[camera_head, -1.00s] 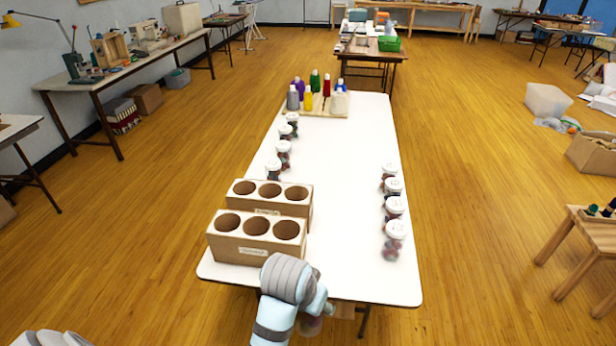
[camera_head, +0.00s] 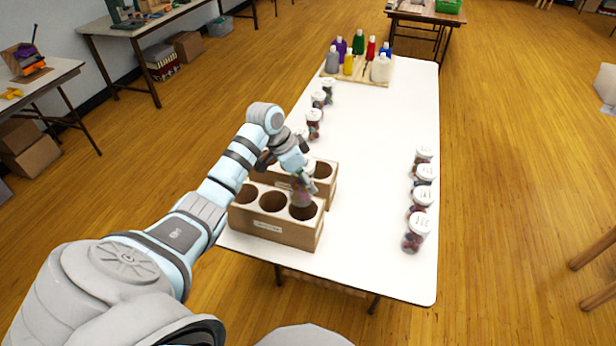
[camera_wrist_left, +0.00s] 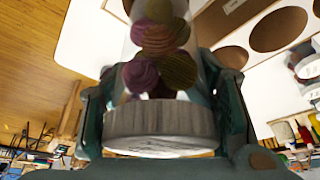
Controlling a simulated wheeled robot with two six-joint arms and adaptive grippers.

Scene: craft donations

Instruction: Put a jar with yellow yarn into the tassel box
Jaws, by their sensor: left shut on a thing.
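My left gripper (camera_head: 299,172) is shut on a jar (camera_head: 301,193) with a pale lid. In the left wrist view, the jar (camera_wrist_left: 160,127) shows purple and olive-yellow yarn balls through its clear wall. In the head view, the jar is at the right-hand hole of the front wooden box (camera_head: 272,232); I cannot tell whether its bottom is inside the rim. The front box's left and middle holes look empty. A second wooden box (camera_head: 328,184) stands right behind, partly hidden by my arm. The box labels are too small to read. My right gripper is not in view.
Several white-lidded jars (camera_head: 415,234) line the table's right edge. Others (camera_head: 314,122) stand along the left edge behind the boxes. A tray of coloured bottles (camera_head: 358,77) is at the far end. The white table (camera_head: 370,150) is clear in the middle.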

